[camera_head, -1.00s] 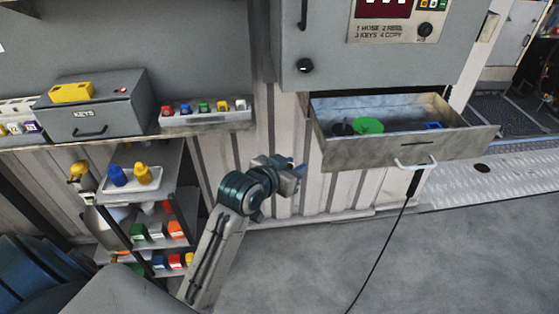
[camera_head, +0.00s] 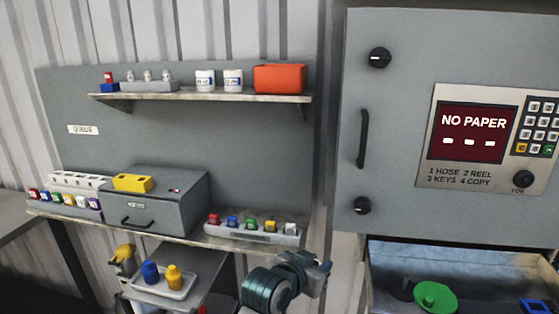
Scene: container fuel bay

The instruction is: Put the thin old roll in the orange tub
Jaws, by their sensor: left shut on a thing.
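The orange tub (camera_head: 279,78) sits at the right end of the upper wall shelf, its inside not visible from here. My left gripper (camera_head: 322,268) is at the lower middle, in front of the wall between the lower shelf and the cabinet. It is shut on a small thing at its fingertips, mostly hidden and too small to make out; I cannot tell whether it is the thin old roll. The gripper is well below the tub and apart from it. I cannot pick out the thin old roll elsewhere. My right gripper is out of view.
The upper shelf (camera_head: 200,98) also holds white cups (camera_head: 205,80). Below are a grey key box (camera_head: 155,200) and a colored-block tray (camera_head: 252,230). The cabinet screen (camera_head: 473,133) reads NO PAPER. An open drawer below holds a green disc (camera_head: 435,298).

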